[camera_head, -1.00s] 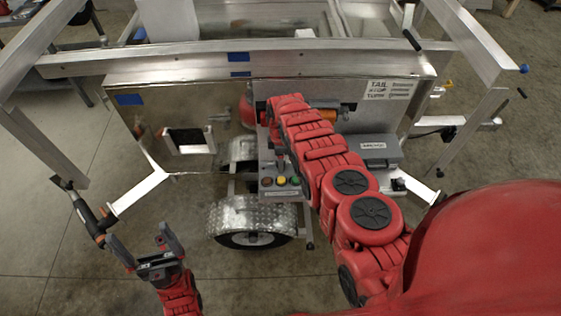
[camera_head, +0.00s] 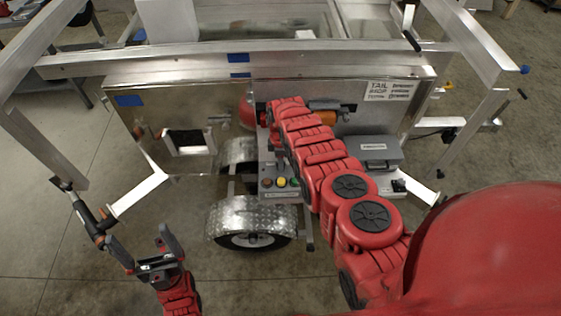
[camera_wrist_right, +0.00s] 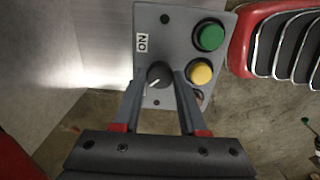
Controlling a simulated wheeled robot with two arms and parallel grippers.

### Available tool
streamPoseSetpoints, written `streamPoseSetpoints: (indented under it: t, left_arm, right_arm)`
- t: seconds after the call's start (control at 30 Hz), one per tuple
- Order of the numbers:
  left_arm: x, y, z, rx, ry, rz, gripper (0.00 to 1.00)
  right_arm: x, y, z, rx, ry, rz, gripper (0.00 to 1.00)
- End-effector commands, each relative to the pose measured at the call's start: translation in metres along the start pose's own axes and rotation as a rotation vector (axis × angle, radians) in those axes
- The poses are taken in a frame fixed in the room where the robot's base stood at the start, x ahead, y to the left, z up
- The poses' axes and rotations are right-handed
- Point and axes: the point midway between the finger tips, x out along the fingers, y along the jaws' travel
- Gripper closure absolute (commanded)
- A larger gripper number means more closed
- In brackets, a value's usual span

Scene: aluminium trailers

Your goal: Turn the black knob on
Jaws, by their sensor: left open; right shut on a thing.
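The black knob (camera_wrist_right: 158,74) is on a grey control panel (camera_wrist_right: 178,28) in the right wrist view. Its white pointer line slants to the lower left. An "ON" label (camera_wrist_right: 142,43) is above it, and another label is partly hidden by a finger. My right gripper (camera_wrist_right: 159,79) is shut on the knob, one finger on each side. In the head view the knob is hidden near my right arm; the control box (camera_head: 279,192) shows below it. My left gripper (camera_head: 142,246) is open and empty at the lower left, away from the box.
A green button (camera_wrist_right: 210,36) and a yellow button (camera_wrist_right: 201,73) sit right of the knob; a red button (camera_head: 266,182) shows in the head view. A trailer wheel fender (camera_head: 250,215) is below the box. A metal trailer frame surrounds it; the floor at left is open.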

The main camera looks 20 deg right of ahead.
Motion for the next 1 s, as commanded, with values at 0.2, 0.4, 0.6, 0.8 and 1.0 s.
streamPoseSetpoints:
  t: [0.2,0.4,0.6,0.8,1.0]
  left_arm:
    - [0.0,0.0,0.0,0.0,0.0,0.0,0.03]
    - [-0.0001,0.0,0.0,0.0,0.0,0.0,0.03]
    - [-0.0002,0.0,0.0,0.0,0.0,0.0,0.03]
    - [-0.0006,0.0,0.0001,0.0,0.0,0.0,0.03]
    - [-0.0014,0.0001,0.0002,0.0,0.0,0.0,0.03]
  right_arm:
    - [-0.0002,0.0002,0.0,0.031,0.0,0.001,1.0]
    - [-0.0002,0.0003,0.0001,0.13,0.0,0.001,1.0]
    - [-0.0003,0.0004,0.0001,0.296,0.0,0.001,1.0]
    - [-0.0003,0.0005,0.0005,0.487,0.0,0.001,1.0]
    - [-0.0003,0.0004,-0.0003,0.676,-0.001,0.001,1.0]
